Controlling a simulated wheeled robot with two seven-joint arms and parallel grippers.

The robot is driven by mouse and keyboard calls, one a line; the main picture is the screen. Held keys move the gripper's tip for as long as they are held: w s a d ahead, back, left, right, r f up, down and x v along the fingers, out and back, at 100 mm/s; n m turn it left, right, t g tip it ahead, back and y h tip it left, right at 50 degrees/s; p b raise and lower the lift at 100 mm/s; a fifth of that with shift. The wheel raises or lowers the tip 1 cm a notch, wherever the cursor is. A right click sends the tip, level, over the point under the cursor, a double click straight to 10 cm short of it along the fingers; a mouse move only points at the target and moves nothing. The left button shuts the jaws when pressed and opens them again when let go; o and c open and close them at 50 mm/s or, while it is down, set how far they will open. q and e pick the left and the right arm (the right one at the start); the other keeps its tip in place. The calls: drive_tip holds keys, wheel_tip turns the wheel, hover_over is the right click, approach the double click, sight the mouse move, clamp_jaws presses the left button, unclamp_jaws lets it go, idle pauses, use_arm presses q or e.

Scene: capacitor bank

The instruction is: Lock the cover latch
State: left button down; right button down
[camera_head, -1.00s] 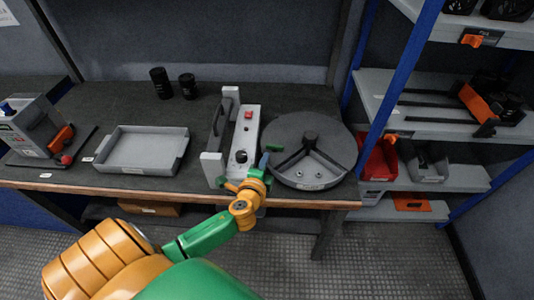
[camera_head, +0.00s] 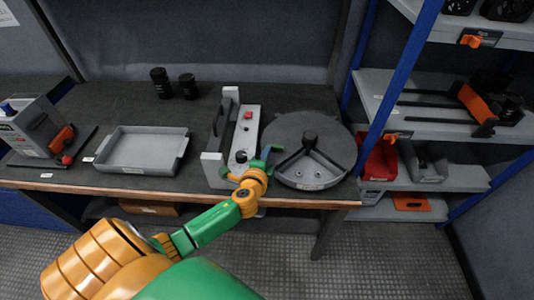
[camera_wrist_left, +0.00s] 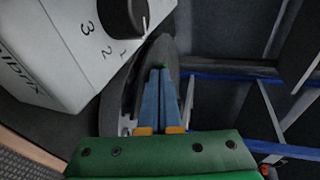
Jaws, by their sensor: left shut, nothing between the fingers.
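My left gripper (camera_head: 268,153) reaches over the front of the bench between the grey box unit (camera_head: 246,135) and the round grey drum (camera_head: 325,132). Its two blue fingers are together and empty in the left wrist view (camera_wrist_left: 163,72), pointing at the drum's dark rim. The box unit has a red button, a black knob (camera_head: 241,156) and a dark upright panel on its left side. In the left wrist view the numbered knob (camera_wrist_left: 126,16) is close to the fingers, up and left. I cannot make out which part is the cover latch. My right gripper is not in view.
A grey tray (camera_head: 143,170) sits on the bench left of the box unit. Two black cylinders (camera_head: 161,83) stand behind it. A device with an orange part (camera_head: 62,139) is at far left. Shelves with a blue post (camera_head: 405,75) stand at right.

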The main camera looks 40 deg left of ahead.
use_arm(q)
drive_tip(key=shift+w+a, duration=0.25)
drive_tip(key=shift+a, duration=0.7)
idle(1.3)
